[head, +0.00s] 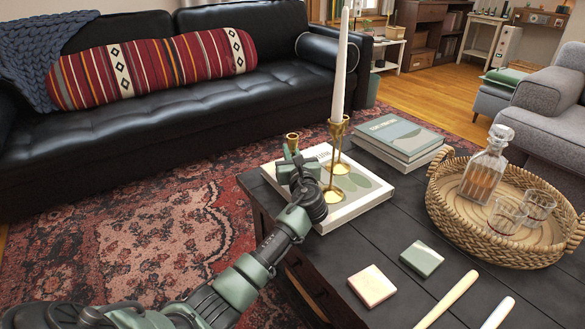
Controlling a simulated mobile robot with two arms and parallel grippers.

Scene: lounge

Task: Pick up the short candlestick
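A small brass cup (292,138), which looks like the top of the short candlestick, shows just above my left gripper (297,155). The gripper hides the part below the cup. My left arm comes in from the lower left, and its gripper is over the left part of a white book on the dark table. I cannot tell if the fingers are closed on the candlestick or only beside it. Just right of the gripper stands taller brass candlestick ware (338,128) with a long white candle (341,70) upright in it. My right gripper is out of view.
The white book (366,201) lies under the brass ware. Stacked books (398,136) are behind it. A wicker tray (446,205) with a decanter (484,170) and glasses stands right. Coasters (371,286) and loose candles (447,299) lie in front.

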